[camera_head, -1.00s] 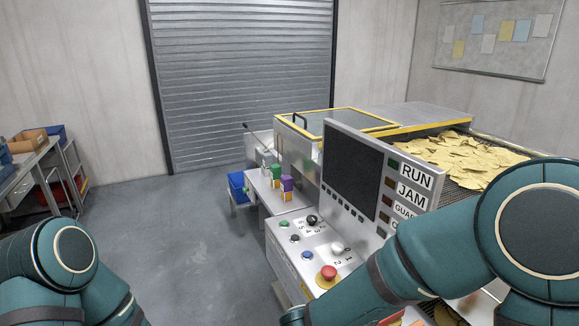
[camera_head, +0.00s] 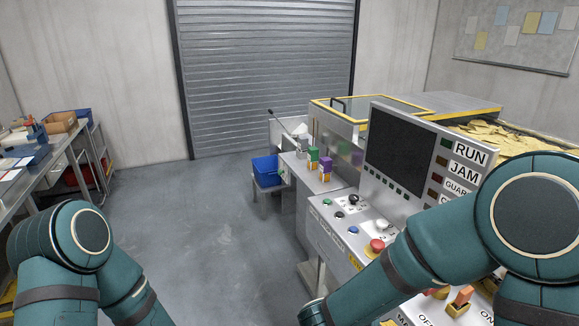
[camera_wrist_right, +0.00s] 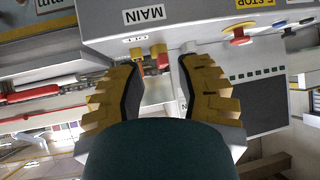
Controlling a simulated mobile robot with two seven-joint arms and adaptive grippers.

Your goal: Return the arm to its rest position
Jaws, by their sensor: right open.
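My right arm (camera_head: 440,240) reaches in from the right in the head view, in front of the control panel. Its gripper is not visible there. In the right wrist view my right gripper (camera_wrist_right: 158,75) is open, its two yellow-toothed fingers apart with nothing between them. Behind the fingers is the machine's panel with a MAIN label (camera_wrist_right: 152,14) and red and yellow switch parts (camera_wrist_right: 160,58). My left arm (camera_head: 75,250) is folded at the lower left of the head view; its gripper is out of view.
The control console with a dark screen (camera_head: 401,150) and a red emergency button (camera_head: 376,246) stands close to my right arm. A conveyor of chips (camera_head: 510,138) lies behind it. A workbench (camera_head: 40,180) is at the left. The floor (camera_head: 200,225) between is clear.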

